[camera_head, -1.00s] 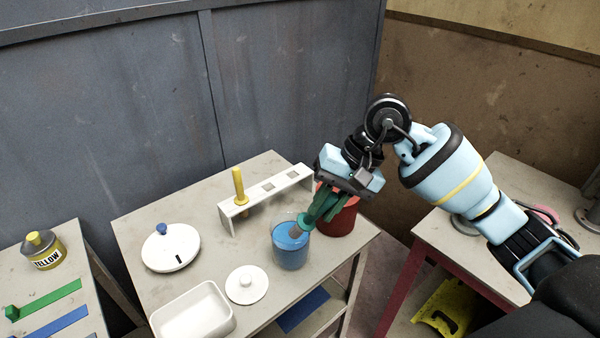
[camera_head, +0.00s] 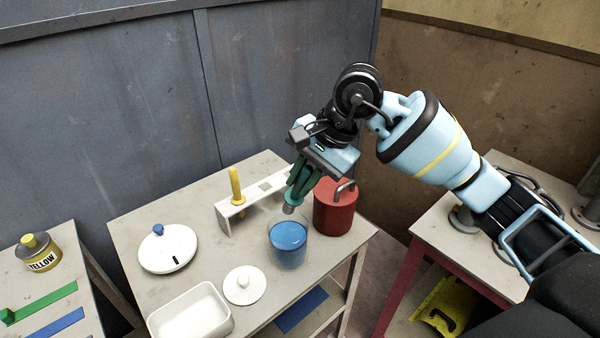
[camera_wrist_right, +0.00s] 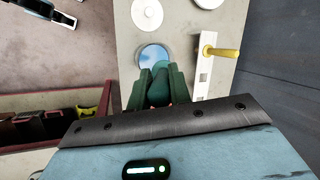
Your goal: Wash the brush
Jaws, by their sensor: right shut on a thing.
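My right gripper (camera_head: 303,180) is shut on the brush (camera_head: 292,201), whose teal handle and greyish tip point down. The tip shows at or just above the rim of a clear cup (camera_head: 288,246) holding blue liquid; the exact gap is hard to tell. In the right wrist view the brush (camera_wrist_right: 159,90) sits between the green fingers (camera_wrist_right: 160,84), with the cup (camera_wrist_right: 152,54) beyond. My left gripper is not in view.
A red canister (camera_head: 336,210) stands right of the cup. A white rack (camera_head: 228,222) with a yellow-handled tool (camera_head: 236,184) stands behind it. A round white pot (camera_head: 168,255), a white lid (camera_head: 244,286) and a white tray (camera_head: 190,325) share the table (camera_head: 130,235).

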